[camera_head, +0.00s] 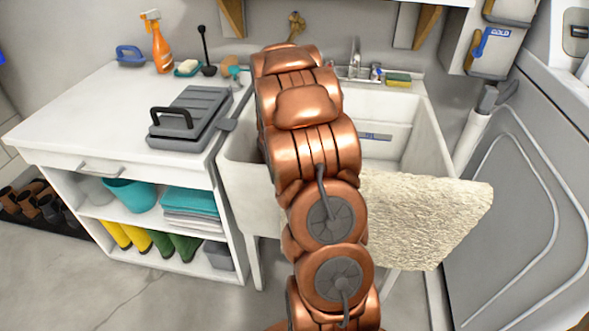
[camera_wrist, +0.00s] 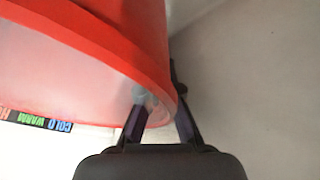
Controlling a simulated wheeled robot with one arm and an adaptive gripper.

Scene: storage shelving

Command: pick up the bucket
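A red bucket (camera_wrist: 105,45) fills the upper left of the wrist view, with its pale inside showing below a thick red edge. My gripper (camera_wrist: 160,115) is at the bucket's right end. One dark finger shows against the pale inside and the other is on the outer side, with the red edge between them. Whether the fingers press on the edge or stand apart from it cannot be told. In the head view my arm hides my gripper, and no red bucket shows. A teal bucket (camera_head: 131,194) stands on the shelf under the counter at left.
A white sink (camera_head: 408,142) stands behind my arm, with a cream towel (camera_head: 424,217) over its front. The white counter (camera_head: 82,128) holds a grey case (camera_head: 189,119) and an orange spray bottle (camera_head: 158,48). A grey machine (camera_head: 529,198) bounds the right. Floor is clear at front left.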

